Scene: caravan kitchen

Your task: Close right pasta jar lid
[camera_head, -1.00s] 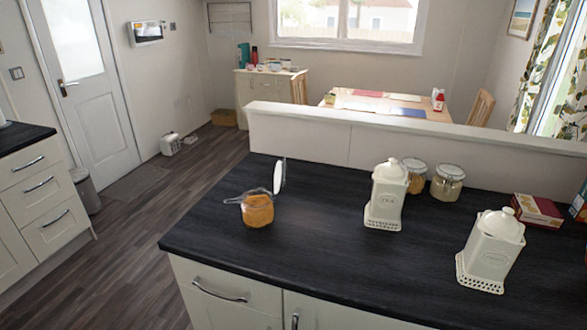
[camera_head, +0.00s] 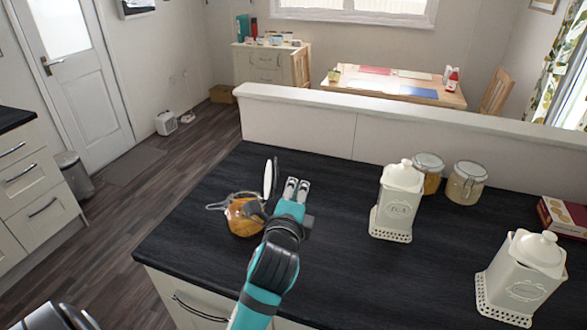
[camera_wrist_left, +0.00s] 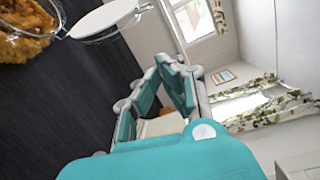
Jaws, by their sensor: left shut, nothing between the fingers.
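A glass jar of orange pasta (camera_head: 243,217) stands on the dark worktop with its hinged lid (camera_head: 268,178) up, nearly vertical on the jar's right side. In the left wrist view the jar (camera_wrist_left: 26,32) is at the top left, with the pale lid (camera_wrist_left: 103,19) beside it. My left gripper (camera_head: 297,187) is shut and empty, just right of the raised lid. It looks close to the lid, but I cannot tell whether they touch. In the left wrist view its fingers (camera_wrist_left: 165,85) point up. My arm partly hides the jar's right side. My right gripper is not in view.
Two closed glass jars (camera_head: 428,172) (camera_head: 466,183) stand behind a white canister (camera_head: 399,200) to the right. A second white canister (camera_head: 523,278) and a red box (camera_head: 563,216) are farther right. A low white wall (camera_head: 310,132) borders the worktop's back. The worktop's left end is clear.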

